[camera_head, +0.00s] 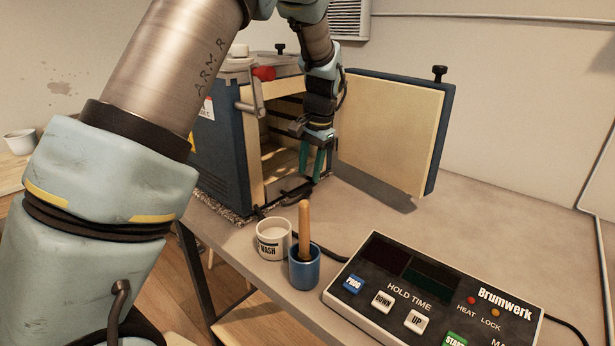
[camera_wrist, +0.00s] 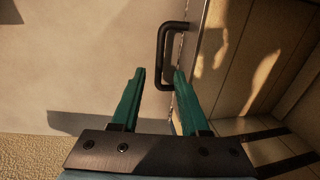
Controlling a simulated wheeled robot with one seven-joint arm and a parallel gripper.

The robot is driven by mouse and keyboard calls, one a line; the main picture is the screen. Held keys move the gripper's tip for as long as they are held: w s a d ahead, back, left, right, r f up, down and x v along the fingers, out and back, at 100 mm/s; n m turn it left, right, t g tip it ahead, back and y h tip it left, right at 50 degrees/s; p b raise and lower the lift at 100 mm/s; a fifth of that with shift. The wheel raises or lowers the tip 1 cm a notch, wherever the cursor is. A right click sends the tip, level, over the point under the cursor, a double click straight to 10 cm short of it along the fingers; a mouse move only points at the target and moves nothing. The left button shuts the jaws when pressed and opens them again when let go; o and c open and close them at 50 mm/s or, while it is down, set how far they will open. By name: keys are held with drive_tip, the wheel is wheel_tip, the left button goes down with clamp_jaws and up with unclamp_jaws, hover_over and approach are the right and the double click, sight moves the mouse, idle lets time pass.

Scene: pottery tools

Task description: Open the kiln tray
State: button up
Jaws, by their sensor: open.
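The blue kiln (camera_head: 222,165) stands on the table with its front open. Its pale interior shows behind my gripper. My gripper (camera_head: 312,172) points down at the kiln's opening, with its green fingers apart and empty. In the wrist view, a black bar handle (camera_wrist: 162,48) sticks out from a pale edge. The open fingers (camera_wrist: 158,76) are close to it, with the handle's lower end between or just beyond the fingertips; contact cannot be told. Pale brick-like surfaces (camera_wrist: 240,65) lie to the right of the handle. The tray itself is largely hidden by my gripper in the head view.
The kiln door (camera_head: 390,130) stands swung open to the right. A white mug (camera_head: 272,240) and a blue cup (camera_head: 304,268) with a wooden-handled tool stand in front. A control box (camera_head: 430,290) is at the front right. The table (camera_head: 370,215) between door and box is clear.

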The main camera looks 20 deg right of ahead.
sight(308, 188)
drive_tip(key=shift+w+a+f+p, duration=0.1)
drive_tip(key=shift+w+f+p, duration=0.05)
drive_tip(key=shift+f, duration=0.75)
drive_tip(key=shift+w+a+f+p, duration=0.1)
drive_tip(key=shift+f+p, duration=0.05)
drive_tip(key=shift+f, duration=0.75)
clamp_jaws()
